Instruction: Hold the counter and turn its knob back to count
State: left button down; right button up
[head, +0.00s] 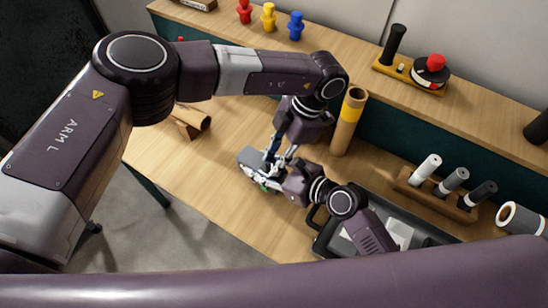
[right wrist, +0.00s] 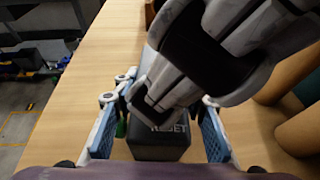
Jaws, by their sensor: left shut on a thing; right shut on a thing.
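The counter (head: 250,156) is a grey box near the table's front edge, largely covered by my grippers in the head view. In the right wrist view its dark body (right wrist: 158,146) shows the word RESET. My left gripper (head: 270,160) comes down from above onto the counter and is shut. The knob is hidden beneath it, so its turn cannot be read. My right gripper (head: 277,177) reaches in from the right and is shut on the counter. Its blue pads (right wrist: 160,107) stand on either side of the body. A small green part shows at the counter's side.
A brown tube (head: 348,122) stands upright just behind the grippers. A dark tray (head: 325,238) lies to the right, with a wooden rack (head: 412,187) of rolls behind it. A raised shelf runs along the back. The table to the left is mostly clear.

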pick_arm(q)
jog(key=shift+m, duration=0.5)
jog(key=c, duration=1.6)
grip_release()
